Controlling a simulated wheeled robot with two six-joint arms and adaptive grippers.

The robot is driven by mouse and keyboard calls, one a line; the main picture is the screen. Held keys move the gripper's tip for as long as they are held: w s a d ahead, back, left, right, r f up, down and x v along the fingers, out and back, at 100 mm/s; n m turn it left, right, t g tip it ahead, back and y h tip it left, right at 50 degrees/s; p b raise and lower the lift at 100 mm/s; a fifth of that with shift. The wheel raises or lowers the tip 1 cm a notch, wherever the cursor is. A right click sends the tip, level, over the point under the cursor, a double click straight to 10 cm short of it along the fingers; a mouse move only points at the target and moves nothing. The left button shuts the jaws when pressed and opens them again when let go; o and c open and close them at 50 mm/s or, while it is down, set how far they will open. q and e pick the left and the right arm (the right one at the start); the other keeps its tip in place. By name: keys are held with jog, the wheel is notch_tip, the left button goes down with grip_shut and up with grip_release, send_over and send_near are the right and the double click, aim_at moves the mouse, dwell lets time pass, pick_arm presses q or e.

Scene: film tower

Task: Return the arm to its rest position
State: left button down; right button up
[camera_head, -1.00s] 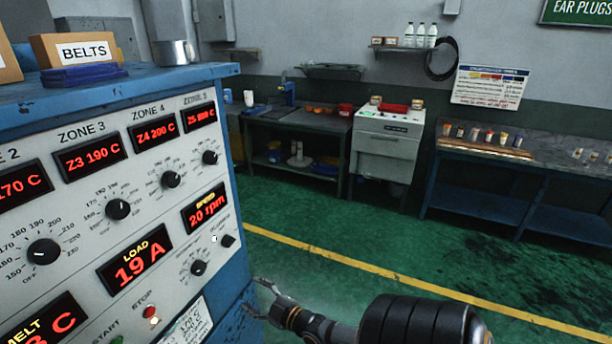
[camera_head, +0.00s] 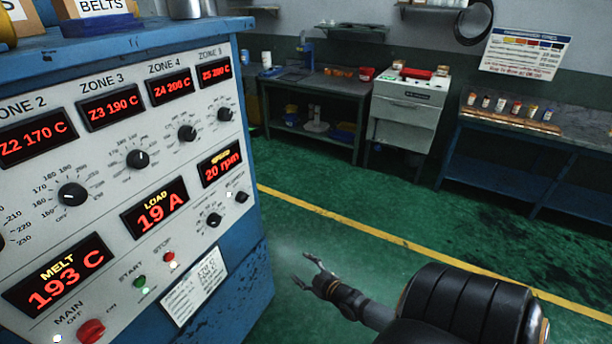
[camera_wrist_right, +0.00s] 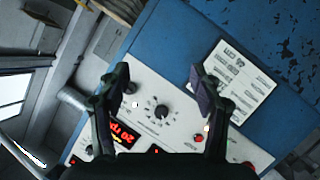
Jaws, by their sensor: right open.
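My right gripper (camera_head: 309,273) is open and empty in the head view. It is in the air to the right of the blue control cabinet (camera_head: 245,290), apart from its panel. In the right wrist view its two fingers (camera_wrist_right: 158,80) are spread, with the panel (camera_wrist_right: 160,85) and a paper label (camera_wrist_right: 238,82) beyond them. Nothing is between the fingers. My right arm (camera_head: 440,305) comes in from the lower right. My left gripper is not in view.
The panel carries several dials, lit displays, a red main knob (camera_head: 91,331), and green (camera_head: 139,282) and red (camera_head: 169,257) buttons. Green floor with a yellow line (camera_head: 400,240) is clear to the right. A workbench (camera_head: 310,95), a grey machine (camera_head: 408,110) and a blue table (camera_head: 520,150) stand behind.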

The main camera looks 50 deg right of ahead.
dwell(0.3)
jog(key=s+a+f+m+g, duration=0.1)
jog(key=s+f+m+g, duration=0.15)
jog(key=s+f, duration=0.6)
jog(key=s+a+f+m+g, duration=0.1)
jog(key=s+f+g, duration=0.35)
jog(key=f, duration=0.65)
jog(key=s+a+f+m+g, duration=0.1)
jog(key=s+a+f+g, duration=0.2)
jog(key=s, duration=0.7)
jog(key=s+a+f+m+g, duration=0.1)
jog(key=s+a+f+g, duration=0.2)
jog(key=s+a+f, duration=0.4)
jog(key=s+f, duration=0.1)
jog(key=s, duration=0.3)
jog(key=shift+s+f, duration=0.2)
